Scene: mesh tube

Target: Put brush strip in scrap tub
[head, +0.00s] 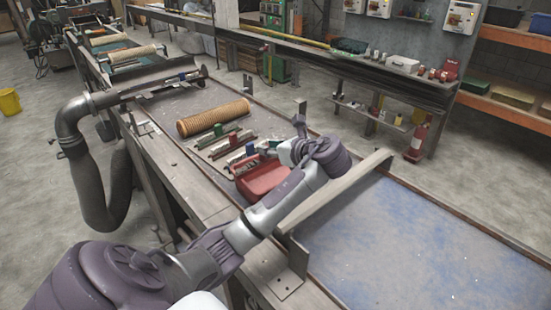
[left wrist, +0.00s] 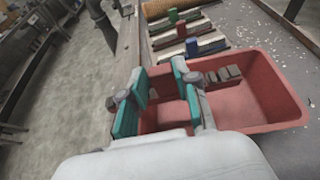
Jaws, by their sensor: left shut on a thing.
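The red scrap tub (head: 262,186) stands on the bench, and it also shows in the left wrist view (left wrist: 270,95) with several small brown blocks in it. My left gripper (head: 268,155) is over the tub's far side; its teal fingers (left wrist: 160,85) are at the tub's left part in the wrist view. They are shut on what appears to be a brush strip, mostly hidden. Brush strips with green (left wrist: 172,15), red (left wrist: 181,29) and blue (left wrist: 191,47) blocks lie side by side beyond the tub. My right gripper is out of view.
A tan mesh roll (head: 213,117) lies beyond the strips. A raised cross bar (head: 340,190) spans the bench right of the tub. A grey hose (head: 80,150) hangs at the left. The blue-stained bench surface (head: 410,250) at the right is clear.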

